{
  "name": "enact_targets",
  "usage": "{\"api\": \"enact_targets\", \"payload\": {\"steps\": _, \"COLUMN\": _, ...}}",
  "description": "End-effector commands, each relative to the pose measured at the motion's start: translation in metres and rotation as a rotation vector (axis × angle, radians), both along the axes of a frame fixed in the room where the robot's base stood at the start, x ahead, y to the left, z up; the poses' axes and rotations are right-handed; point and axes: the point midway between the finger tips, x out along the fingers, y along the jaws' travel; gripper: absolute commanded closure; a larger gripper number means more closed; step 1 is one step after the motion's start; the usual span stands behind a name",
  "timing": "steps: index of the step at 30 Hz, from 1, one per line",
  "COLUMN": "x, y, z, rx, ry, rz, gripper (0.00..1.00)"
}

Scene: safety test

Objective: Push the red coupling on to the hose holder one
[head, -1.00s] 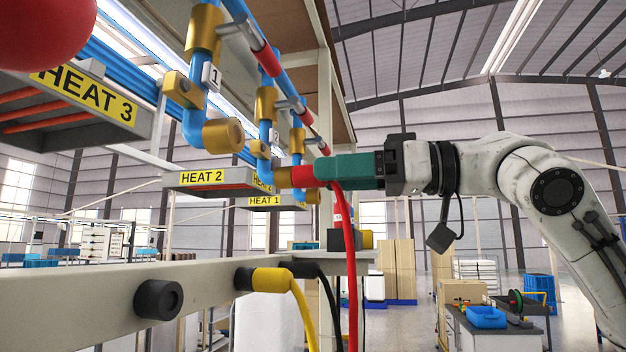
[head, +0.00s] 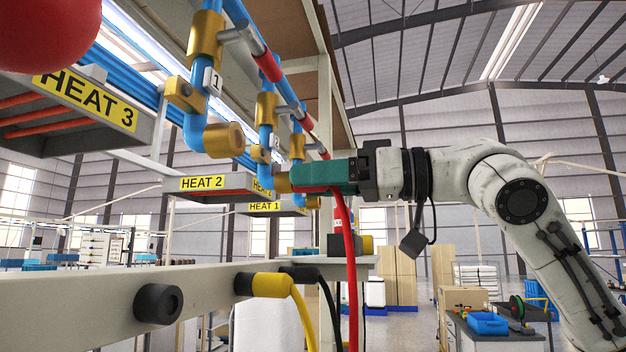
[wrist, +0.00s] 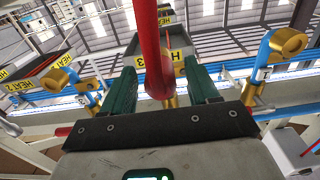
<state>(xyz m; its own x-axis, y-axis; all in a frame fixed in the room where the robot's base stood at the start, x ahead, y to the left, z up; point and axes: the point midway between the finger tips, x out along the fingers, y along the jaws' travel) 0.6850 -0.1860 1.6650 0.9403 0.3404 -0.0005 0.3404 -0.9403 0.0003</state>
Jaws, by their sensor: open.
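The red coupling (wrist: 158,84) shows in the wrist view between the two green fingers of my gripper (wrist: 160,70), beside a brass pipe end. In the head view the green fingers of my gripper (head: 293,177) hide most of it. Its red hose (head: 348,255) hangs down from under the fingers. My gripper is open, with one finger on each side of the coupling. A black stub holder (head: 158,303) on the beam is empty. Which part is hose holder one is not marked on the beam; a tag "1" (head: 212,80) hangs on the nearest blue pipe.
A yellow coupling (head: 268,285) and a black one (head: 300,272) sit on the grey beam (head: 70,308). A brass outlet (head: 222,138) stands near the HEAT 3 tray (head: 85,100). A large red ball shape (head: 50,25) fills the upper left corner.

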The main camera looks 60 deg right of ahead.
Motion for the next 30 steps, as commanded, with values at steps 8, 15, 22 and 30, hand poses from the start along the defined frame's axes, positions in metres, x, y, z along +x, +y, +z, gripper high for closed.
{"api": "enact_targets", "payload": {"steps": 8, "x": -0.0001, "y": 0.0002, "z": 0.0001, "rx": 0.000, "ry": -0.001, "rz": 0.000, "gripper": 0.40}}
{"api": "enact_targets", "payload": {"steps": 15, "x": 0.0001, "y": 0.0006, "z": 0.0001, "rx": 0.001, "ry": -0.001, "rz": 0.002, "gripper": 0.40}}
{"api": "enact_targets", "payload": {"steps": 22, "x": 0.0000, "y": 0.0003, "z": -0.0002, "rx": 0.001, "ry": 0.000, "rz": 0.001, "gripper": 0.40}}
{"api": "enact_targets", "payload": {"steps": 30, "x": 0.0000, "y": 0.0004, "z": -0.0001, "rx": 0.001, "ry": 0.000, "rz": 0.001, "gripper": 0.64}}
